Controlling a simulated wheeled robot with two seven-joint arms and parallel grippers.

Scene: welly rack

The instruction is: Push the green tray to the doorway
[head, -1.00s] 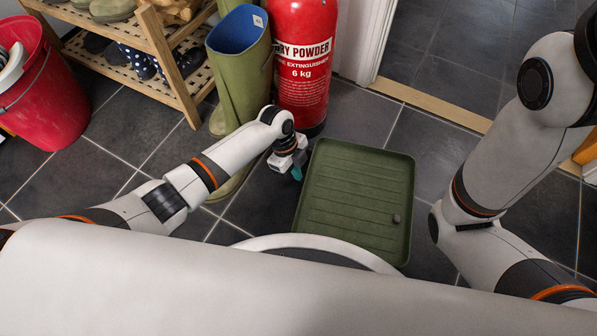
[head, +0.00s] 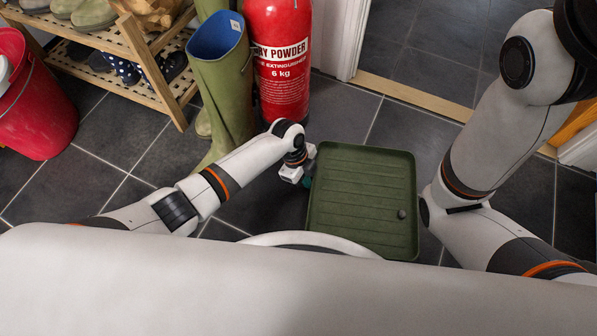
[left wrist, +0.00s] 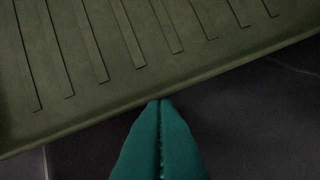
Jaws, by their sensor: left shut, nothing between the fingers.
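The green tray (head: 350,190) lies flat on the dark tiled floor in front of me, with a small dark lump near its lower right corner. My left gripper (head: 307,180) is at the tray's left edge, low to the floor. In the left wrist view the teal fingertips (left wrist: 160,103) are together and empty, at the rim of the tray (left wrist: 120,60); they seem to touch it. The doorway (head: 425,65), with a wooden threshold strip, is at the upper right. My right arm comes in from the right; its gripper is out of view.
A red fire extinguisher (head: 280,70) and green wellies (head: 222,85) stand to the left of the doorway. A wooden shoe rack (head: 150,65) and a red bucket (head: 40,115) are at the left. Bare floor (head: 400,120) lies between tray and threshold.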

